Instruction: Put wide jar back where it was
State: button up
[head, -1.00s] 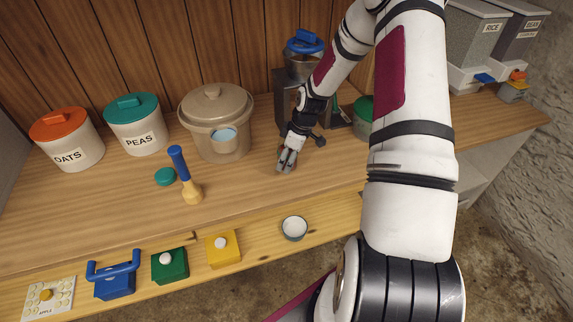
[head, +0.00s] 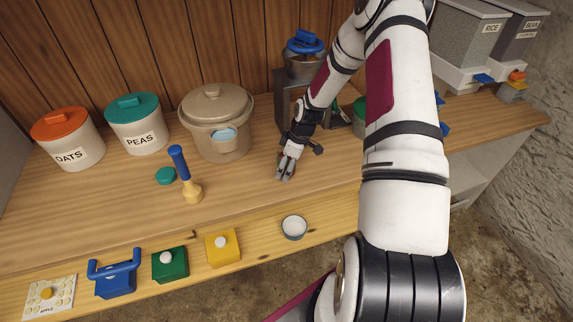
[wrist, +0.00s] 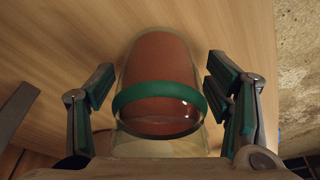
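In the wrist view a clear glass jar (wrist: 160,60) with a green band (wrist: 160,92) and reddish-brown contents stands out between my fingers. It is probably the wide jar. My gripper (wrist: 158,78) is open, with a finger on each side and a visible gap to the glass. In the head view my gripper (head: 285,170) is low over the wooden counter, in front of the grinder. I cannot make out the jar between the fingers there. A green container (head: 361,112) is mostly hidden behind my arm; I cannot tell whether it is the same jar.
A grinder (head: 293,85) with a blue top stands behind my gripper. A beige lidded crock (head: 222,130), a blue-and-yellow tool (head: 186,175) and a teal disc (head: 165,176) are to the left.

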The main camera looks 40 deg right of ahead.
jog(key=shift+r, duration=0.1)
jog(key=v, duration=1.2)
jog(key=s+a+r+m+h, duration=0.1)
jog(key=s+a+r, duration=0.1)
jog(key=a+r, duration=0.35)
jog(key=s+a+r+m+h, duration=0.1)
jog(key=s+a+r, duration=0.1)
jog(key=r, duration=0.7)
jog(key=s+a+r+m+h, duration=0.1)
jog(key=s+a+r, duration=0.25)
jog(key=r, duration=0.35)
jog(key=s+a+r+m+t, duration=0.1)
jog(key=s+a+r, duration=0.3)
jog(key=s, duration=0.4)
jog(key=s+a+r+m+t+y, duration=0.1)
jog(key=s+a+r+m+t, duration=0.1)
jog(key=s+a+r+m, duration=0.2)
jog(key=s+a+r, duration=0.1)
jog(key=s+a, duration=0.2)
jog(key=s, duration=0.1)
jog(key=shift+s+r, duration=0.15)
jog(key=shift+r, duration=0.15)
